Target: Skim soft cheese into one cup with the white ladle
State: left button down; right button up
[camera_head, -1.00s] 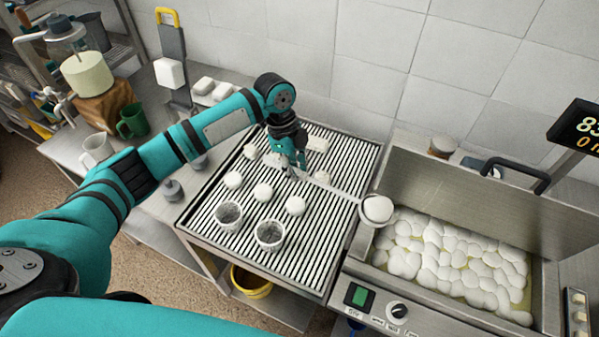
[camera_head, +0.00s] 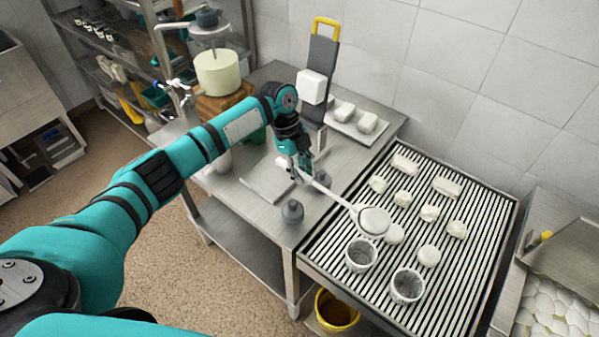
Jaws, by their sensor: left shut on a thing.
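My left gripper (camera_head: 299,177) is shut on the handle of the white ladle (camera_head: 332,196), above the table near the slatted rack. The ladle's bowl points right and holds a rounded white mass of soft cheese (camera_head: 375,219). The bowl hangs over the rack's left part, just behind two perforated cups. The nearer-left cup (camera_head: 361,256) and the right cup (camera_head: 407,286) stand upright on the rack; their grey insides show no white cheese. The vat with white curd pieces (camera_head: 550,307) is cut off at the lower right. My right gripper is out of view.
The slatted rack (camera_head: 468,268) carries several white cheese pieces behind the cups. On the steel table (camera_head: 258,222) are a grey weight (camera_head: 292,211), a tray of white blocks (camera_head: 355,124) and a yellow-handled board (camera_head: 320,67). A yellow bucket (camera_head: 336,312) is below.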

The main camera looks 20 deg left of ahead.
pick_arm(q)
jog(key=t, duration=0.1)
jog(key=b, duration=0.1)
jog(key=t+h, duration=0.1)
jog(key=shift+s+d+f+m+t+b, duration=0.2)
jog(key=shift+d+f+m+t+b, duration=0.1)
jog(key=shift+f+m, duration=0.1)
jog(key=shift+t, duration=0.3)
jog(key=shift+a+b, duration=0.1)
jog(key=shift+b, duration=0.5)
jog(key=shift+f+m+t+h+b, duration=0.15)
jog(key=shift+m+t+h+b, duration=0.2)
jog(key=shift+t+b, duration=0.45)
jog(key=shift+s+b, duration=0.1)
jog(key=shift+b, duration=0.25)
jog(key=shift+s+t+h+b, duration=0.2)
jog(key=shift+t+h+b, duration=0.25)
jog(key=shift+t+b, duration=0.4)
jog(key=t+b, duration=0.1)
jog(key=b, duration=0.2)
jog(key=m+t+h+b, duration=0.1)
jog(key=b, duration=0.1)
jog(key=shift+s+t+h+b, duration=0.25)
jog(key=shift+t+h+b, duration=0.05)
jog(key=shift+t+b, duration=0.1)
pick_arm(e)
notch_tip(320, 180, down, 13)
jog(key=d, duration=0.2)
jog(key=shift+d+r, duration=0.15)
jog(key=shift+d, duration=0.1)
